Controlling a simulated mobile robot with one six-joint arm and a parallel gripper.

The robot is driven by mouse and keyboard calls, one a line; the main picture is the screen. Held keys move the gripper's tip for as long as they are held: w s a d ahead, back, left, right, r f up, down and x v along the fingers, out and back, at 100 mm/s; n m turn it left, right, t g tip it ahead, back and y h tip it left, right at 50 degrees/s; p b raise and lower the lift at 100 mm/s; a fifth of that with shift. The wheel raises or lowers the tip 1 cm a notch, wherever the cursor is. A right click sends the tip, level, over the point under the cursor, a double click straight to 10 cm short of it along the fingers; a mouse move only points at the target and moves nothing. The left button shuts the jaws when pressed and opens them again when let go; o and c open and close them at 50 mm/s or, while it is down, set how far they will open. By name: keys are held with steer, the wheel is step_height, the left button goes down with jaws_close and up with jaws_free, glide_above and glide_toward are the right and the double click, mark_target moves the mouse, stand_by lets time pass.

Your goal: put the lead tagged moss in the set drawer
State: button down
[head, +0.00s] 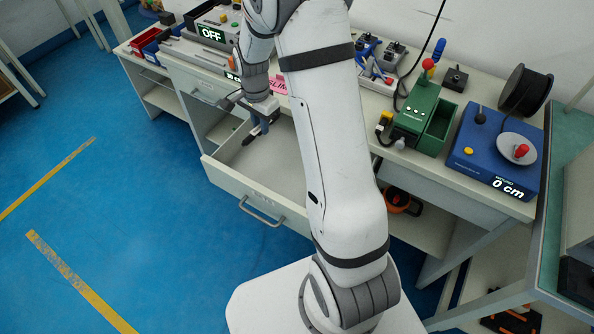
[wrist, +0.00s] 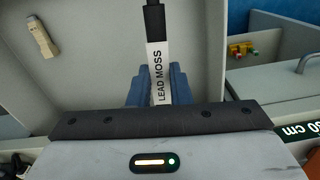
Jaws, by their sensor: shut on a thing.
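The lead tagged moss shows in the wrist view as a black plug end (wrist: 154,22) with a white tag (wrist: 157,70) reading LEAD MOSS. My gripper (wrist: 157,88) is shut on it, with a blue finger on each side of the tag. In the head view my gripper (head: 262,122) points down over an open, pale grey drawer (head: 228,177), with the dark end of the lead below it. The drawer front has a faint label that I cannot read. My arm hides the drawer's right part.
A small beige piece (wrist: 42,37) lies on the grey surface at upper left in the wrist view. The bench holds a green unit (head: 417,117), a blue unit (head: 490,150) reading 0 cm, and a black spool (head: 526,90). Blue floor lies clear at left.

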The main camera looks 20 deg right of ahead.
mark_target(267, 165)
steer(key=m, duration=0.4)
steer(key=shift+s+f+m+b, duration=0.3)
steer(key=shift+s+f+b, duration=0.05)
steer(key=shift+s+b, duration=0.05)
steer(key=f+m+b, duration=0.1)
steer(key=f+m, duration=0.2)
steer(key=m, duration=0.1)
steer(key=s+f+m+b, duration=0.1)
steer(key=f+m, duration=0.3)
steer(key=s+f+m+b, duration=0.1)
steer(key=f+m, duration=0.3)
steer(key=shift+s+a, duration=0.15)
steer(key=shift+a, duration=0.05)
steer(key=shift+f, duration=0.2)
steer(key=c, duration=1.3)
jaws_free()
steer(key=shift+r, duration=0.1)
steer(key=shift+c, duration=0.2)
